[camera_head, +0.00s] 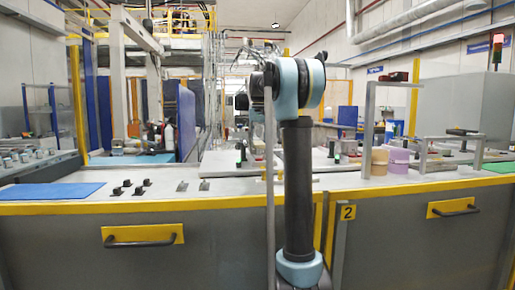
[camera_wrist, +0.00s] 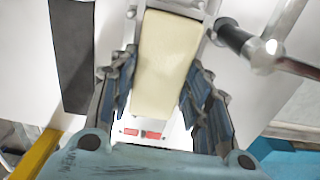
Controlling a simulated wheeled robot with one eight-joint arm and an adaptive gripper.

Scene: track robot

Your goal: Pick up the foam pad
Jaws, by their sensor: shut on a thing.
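The foam pad (camera_wrist: 165,58) is a cream, blocky piece in the upper middle of the wrist view. My gripper (camera_wrist: 160,76) has its two dark, ribbed fingers on either side of the pad, shut on it. The pad's far end runs up toward a grey metal part at the top of the view. I cannot tell whether the pad is clear of the surface below. In the head view my arm stands in front of the bench and hides the gripper and most of the pad's area.
The grey bench (camera_head: 225,198) has a yellow front edge. A blue mat (camera_head: 50,191) and small black parts (camera_head: 130,187) lie at left. A metal frame (camera_head: 368,125) and purple cylinder (camera_head: 398,161) stand at right. The wrist view shows a metal rod (camera_wrist: 290,62) at right.

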